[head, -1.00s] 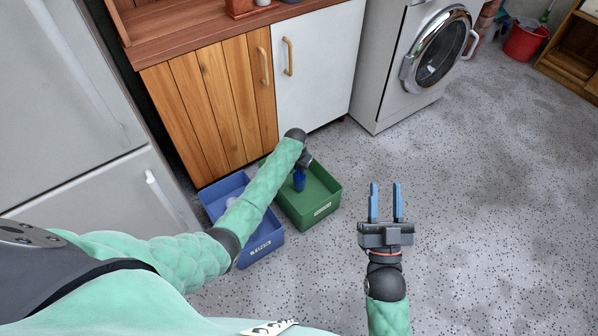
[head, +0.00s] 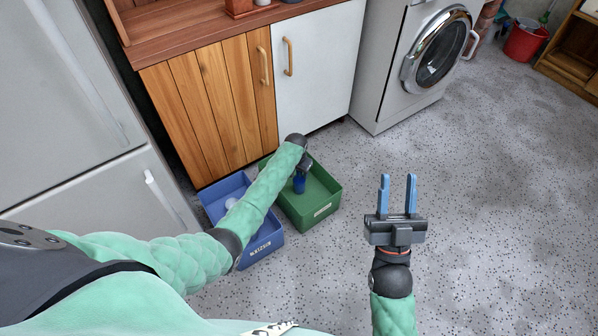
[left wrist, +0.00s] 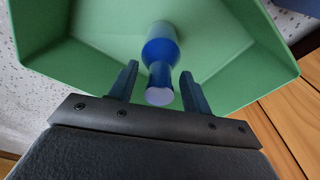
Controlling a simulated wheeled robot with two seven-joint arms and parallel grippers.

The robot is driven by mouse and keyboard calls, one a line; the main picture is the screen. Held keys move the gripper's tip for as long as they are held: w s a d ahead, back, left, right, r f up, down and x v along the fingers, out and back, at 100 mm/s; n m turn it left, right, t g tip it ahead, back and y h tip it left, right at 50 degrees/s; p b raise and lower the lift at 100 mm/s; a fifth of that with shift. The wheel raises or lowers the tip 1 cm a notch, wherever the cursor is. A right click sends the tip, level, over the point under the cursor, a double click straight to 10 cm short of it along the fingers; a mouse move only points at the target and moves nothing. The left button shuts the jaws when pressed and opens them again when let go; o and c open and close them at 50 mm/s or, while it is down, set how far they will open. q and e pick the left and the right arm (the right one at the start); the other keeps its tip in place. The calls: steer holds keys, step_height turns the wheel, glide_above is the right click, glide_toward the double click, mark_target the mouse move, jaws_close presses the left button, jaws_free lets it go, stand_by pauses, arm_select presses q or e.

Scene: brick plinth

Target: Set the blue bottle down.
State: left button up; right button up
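The blue bottle (head: 299,184) is inside the green bin (head: 325,205). In the left wrist view the bottle (left wrist: 160,52) appears upright on the bin's floor, its pale top facing the camera. My left gripper (left wrist: 159,70) is open, with one finger on each side of the bottle's neck and a visible gap on both sides. In the head view my left gripper (head: 302,168) is over the bin and mostly hidden by its own wrist. My right gripper (head: 398,192) is open and empty above the floor at the right.
A blue bin (head: 265,243) with a pale object (head: 231,202) in it stands left of the green bin, partly covered by my left arm. A wooden cabinet (head: 215,110) and a white door (head: 318,75) rise behind. A washing machine (head: 400,70) is further right.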

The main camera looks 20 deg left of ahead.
mark_target(297, 178)
arm_select(q)
steer(key=shift+r, duration=0.15)
